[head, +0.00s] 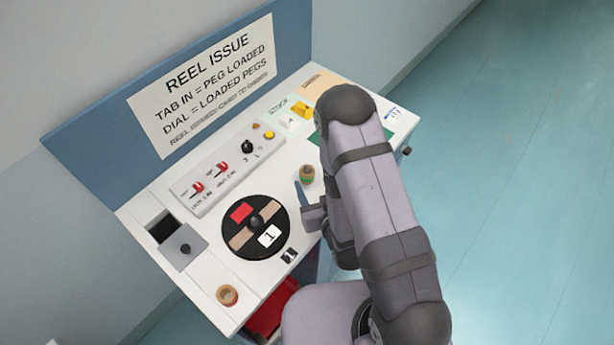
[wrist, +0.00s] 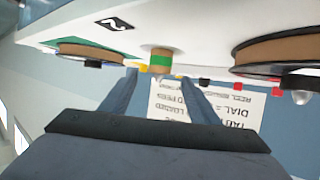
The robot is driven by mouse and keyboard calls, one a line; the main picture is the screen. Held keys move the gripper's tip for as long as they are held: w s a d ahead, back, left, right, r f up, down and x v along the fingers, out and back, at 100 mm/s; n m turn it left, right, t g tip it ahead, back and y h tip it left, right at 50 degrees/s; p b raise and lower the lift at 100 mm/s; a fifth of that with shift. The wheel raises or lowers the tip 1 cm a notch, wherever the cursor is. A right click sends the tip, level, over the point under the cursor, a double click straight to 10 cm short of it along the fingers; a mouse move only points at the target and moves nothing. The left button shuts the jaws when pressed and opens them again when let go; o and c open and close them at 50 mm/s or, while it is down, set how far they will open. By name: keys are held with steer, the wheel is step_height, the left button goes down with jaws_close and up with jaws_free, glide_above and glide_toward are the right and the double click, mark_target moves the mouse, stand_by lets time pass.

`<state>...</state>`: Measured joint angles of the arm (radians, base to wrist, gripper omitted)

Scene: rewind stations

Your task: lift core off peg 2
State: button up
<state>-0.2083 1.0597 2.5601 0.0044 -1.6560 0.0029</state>
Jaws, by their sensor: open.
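A small tan core with a green band (head: 307,174) stands on the white desk top, right of the black reel. In the wrist view the core (wrist: 161,60) shows just beyond the gap between my fingertips. My gripper (head: 304,195) is low beside it on the near side, partly hidden by my arm; its fingers (wrist: 158,82) are open and empty. A "2" label (wrist: 115,23) lies by a second wound reel (wrist: 90,53) in the wrist view. My arm hides that reel in the head view. I cannot make out a peg under the core.
A black reel (head: 253,227) with a red patch and a "1" card lies left of my gripper, close to it. Another tan core (head: 227,295) stands at the front left. A switch panel (head: 222,168) and the sign board (head: 205,83) are behind. A red bin (head: 270,310) sits below.

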mark_target(308, 173)
steer(key=shift+w, duration=0.1)
steer(key=shift+w+f+b, duration=0.25)
steer(key=shift+w+b, duration=0.15)
steer(key=shift+b, duration=0.1)
steer(key=shift+p+x, duration=0.75)
steer(key=shift+x, duration=0.85)
steer(key=shift+w+a+f, duration=0.1)
steer(key=shift+w+a, duration=0.05)
steer(key=shift+w, duration=0.3)
steer(key=c, duration=1.1)
steer(key=shift+c, duration=0.2)
steer(key=shift+r+b, duration=0.5)
steer(key=shift+r, duration=3.1)
steer(key=shift+r+p, duration=0.95)
steer(key=shift+r, duration=0.5)
